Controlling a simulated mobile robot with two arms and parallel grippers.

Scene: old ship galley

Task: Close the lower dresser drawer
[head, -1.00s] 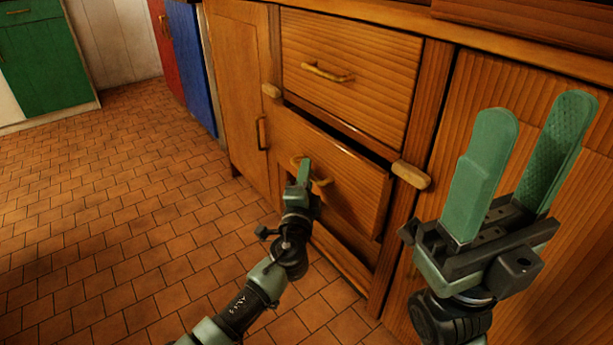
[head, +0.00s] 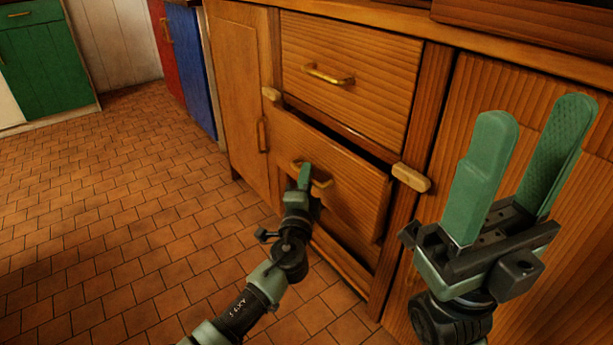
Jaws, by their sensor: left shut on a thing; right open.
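The lower dresser drawer (head: 345,195) stands partly out of the wooden dresser, with a dark gap along its top edge. Its brass handle (head: 322,183) is on the drawer front. My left gripper (head: 304,176) is at this handle and shut on it; the fingers hide the handle's middle. My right gripper (head: 527,160) is open and empty, raised in front of the dresser's right door, with its fingers pointing up.
The upper drawer (head: 350,85) with a brass handle is shut. Wooden catches (head: 411,177) sit on the frame beside the lower drawer. A narrow cupboard door (head: 238,95) is at left. The tiled floor (head: 120,210) is clear. Blue, red and green cabinets stand further back.

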